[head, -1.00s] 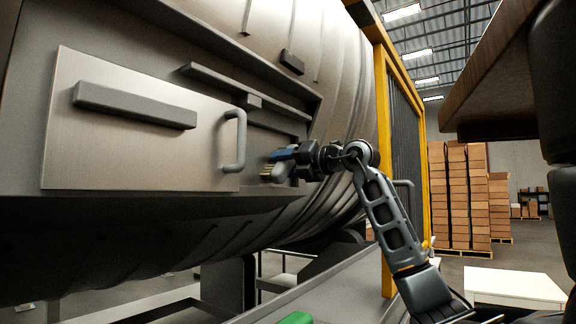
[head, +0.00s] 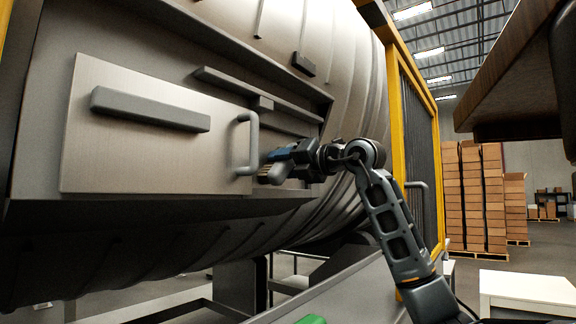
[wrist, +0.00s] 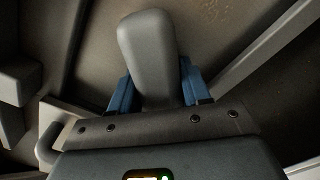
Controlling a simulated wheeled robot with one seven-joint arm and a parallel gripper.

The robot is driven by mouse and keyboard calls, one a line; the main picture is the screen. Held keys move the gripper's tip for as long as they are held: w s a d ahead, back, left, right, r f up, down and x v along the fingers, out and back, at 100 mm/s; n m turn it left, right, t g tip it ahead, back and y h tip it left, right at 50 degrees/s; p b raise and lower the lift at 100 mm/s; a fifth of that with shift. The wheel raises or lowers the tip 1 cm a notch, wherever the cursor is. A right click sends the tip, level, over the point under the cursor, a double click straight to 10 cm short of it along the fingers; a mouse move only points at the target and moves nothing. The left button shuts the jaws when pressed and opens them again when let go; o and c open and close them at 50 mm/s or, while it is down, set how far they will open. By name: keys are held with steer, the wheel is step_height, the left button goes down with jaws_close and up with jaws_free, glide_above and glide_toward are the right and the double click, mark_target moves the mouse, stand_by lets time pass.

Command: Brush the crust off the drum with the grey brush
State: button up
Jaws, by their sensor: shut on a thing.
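The large metal drum (head: 300,22) fills the left and middle of the head view. My gripper (head: 278,155) is at its side, just right of the hatch handle. Its blue fingers are shut on the grey brush (head: 276,174), whose tan bristles point left. In the wrist view the brush (wrist: 148,55) stands out between the two fingers of my gripper (wrist: 155,82) and hides its own bristles. Small brown specks of crust (wrist: 213,12) show on the drum surface at the top of the wrist view. I cannot tell whether the bristles touch the drum.
A flat hatch panel (head: 140,145) with a grey bar and an upright handle (head: 248,145) lies left of the gripper. A ledge (head: 258,93) runs above it. A yellow frame (head: 398,130) stands right. A green object (head: 311,320) shows at the bottom edge.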

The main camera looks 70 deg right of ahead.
steer(key=shift+w+a, duration=0.15)
steer(key=shift+a, duration=0.25)
steer(key=shift+s+a, duration=0.1)
steer(key=shift+s, duration=0.1)
steer(key=shift+v, duration=2.75)
steer(key=shift+s, duration=0.2)
steer(key=v, duration=0.2)
steer(key=shift+s, duration=0.3)
